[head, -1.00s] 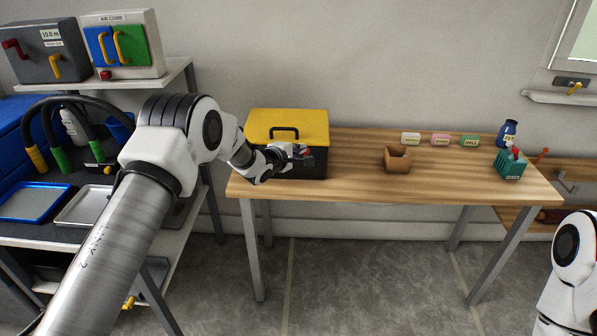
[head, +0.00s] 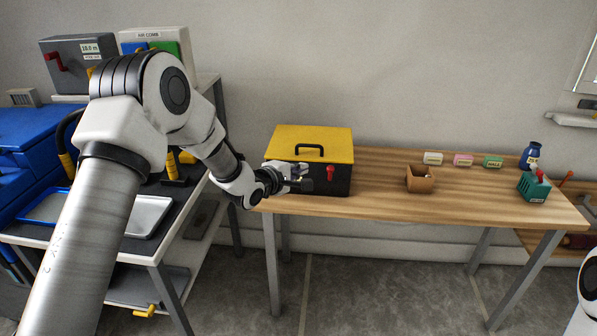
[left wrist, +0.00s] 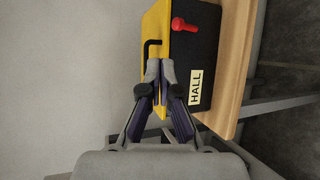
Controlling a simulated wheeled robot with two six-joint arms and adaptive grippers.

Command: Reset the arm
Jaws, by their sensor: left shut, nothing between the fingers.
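My left gripper (head: 308,184) is shut and empty in the head view, in front of the left part of a black box with a yellow lid (head: 310,145). In the left wrist view the shut fingers (left wrist: 162,72) point toward the same box (left wrist: 200,60), which shows a HALL label and a red knob (left wrist: 184,24). Whether the fingers touch the box cannot be told. A part of my right arm shows at the right edge of the head view; its gripper is out of view.
The wooden table (head: 380,200) holds a small brown box (head: 420,180), three small labelled blocks, a blue bottle (head: 530,156) and a teal holder (head: 534,187). A shelf rack with a metal tray (head: 149,215) stands at left.

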